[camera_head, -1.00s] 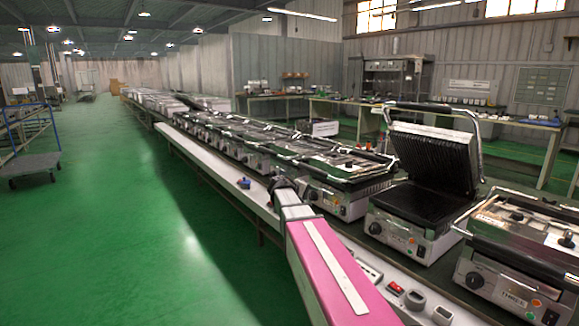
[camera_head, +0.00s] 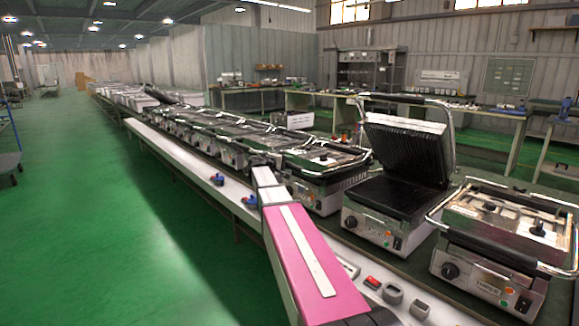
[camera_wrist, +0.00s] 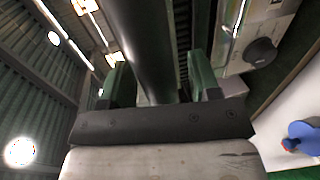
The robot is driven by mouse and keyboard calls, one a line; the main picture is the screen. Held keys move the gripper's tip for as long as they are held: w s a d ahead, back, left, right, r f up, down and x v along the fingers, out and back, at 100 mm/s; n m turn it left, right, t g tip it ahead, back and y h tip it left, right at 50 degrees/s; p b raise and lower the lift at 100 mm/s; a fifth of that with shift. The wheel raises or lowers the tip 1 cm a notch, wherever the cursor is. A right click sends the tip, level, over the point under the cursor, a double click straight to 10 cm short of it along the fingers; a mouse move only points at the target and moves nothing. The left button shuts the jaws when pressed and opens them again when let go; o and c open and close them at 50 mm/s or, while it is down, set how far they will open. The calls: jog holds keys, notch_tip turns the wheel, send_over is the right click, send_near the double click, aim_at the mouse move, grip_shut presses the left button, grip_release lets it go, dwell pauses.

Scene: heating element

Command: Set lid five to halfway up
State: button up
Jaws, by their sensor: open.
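A row of contact grills runs along the dark bench. The nearest grill on the right (camera_head: 500,240) has its lid down and a label that reads THREE. Left of it stands a grill with its lid raised steeply (camera_head: 405,150). The grill after that (camera_head: 325,175) has its lid down; its label is too small to read. My gripper (camera_head: 258,160) is at the front left of this grill, small and partly hidden by my arm. In the wrist view my gripper (camera_wrist: 158,75) is open, with a dark round bar (camera_wrist: 147,40) between its green fingers. I cannot tell whether they touch.
A white ledge (camera_head: 180,155) runs along the bench front, with blue-and-red items (camera_head: 217,180) on it. Rocker switches and small grey parts (camera_head: 393,293) lie near my arm. The green floor (camera_head: 110,230) at left is clear. A blue cart (camera_head: 10,150) stands at far left.

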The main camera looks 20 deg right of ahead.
jog(key=shift+w+d+f, duration=0.15)
jog(key=shift+w+d, duration=0.05)
jog(key=shift+d, duration=0.4)
grip_shut()
jog(key=w+d+r+g+y, duration=0.1)
jog(key=d+r, duration=0.3)
jog(key=r, duration=0.6)
jog(key=w+d+r+g+y, duration=0.1)
jog(key=d+r+y, duration=0.3)
jog(key=r, duration=0.6)
jog(key=w+d+r+y, duration=0.2)
jog(key=d+r, duration=0.4)
jog(key=r, duration=0.4)
jog(key=shift+w+d+g, duration=0.15)
jog(key=shift+w+g, duration=0.25)
jog(key=shift+w, duration=0.2)
jog(key=shift+r, duration=0.1)
